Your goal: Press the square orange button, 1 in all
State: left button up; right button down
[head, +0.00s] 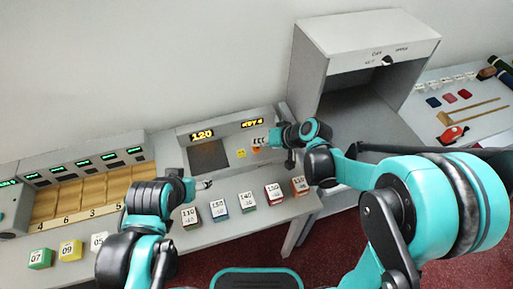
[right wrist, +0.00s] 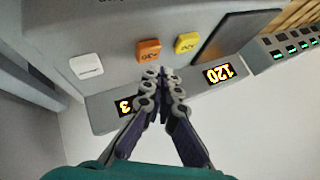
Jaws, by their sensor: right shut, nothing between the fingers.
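The square orange button (right wrist: 148,50) is on the grey panel, between a yellow button (right wrist: 187,43) and a white button (right wrist: 86,66) in the right wrist view. My right gripper (right wrist: 158,74) is shut and empty, its tips just beside the orange button in that view; I cannot tell whether they touch it. In the head view the orange button (head: 257,150) shows small beside the right gripper (head: 273,145). My left gripper (head: 207,184) is over the counter in front of the panel, away from the buttons; its fingers are too small to read.
A lit display reading 120 (head: 202,135) and a dark screen (head: 208,156) are on the panel. Several labelled blocks (head: 219,208) line the counter's front. A grey open booth (head: 363,45) stands right of the panel, close to my right arm. Wooden bins (head: 92,190) are at left.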

aim_at(259, 149)
jog(key=shift+f+b, duration=0.4)
jog(key=shift+f, duration=0.05)
jog(key=shift+f+b, duration=0.45)
jog(key=shift+f, duration=0.05)
dwell(0.5)
jog(key=shift+r, duration=0.1)
jog(key=shift+r+p, duration=0.75)
jog(key=shift+r, duration=0.15)
notch_tip(259, 149, up, 5)
jog(key=p, duration=0.4)
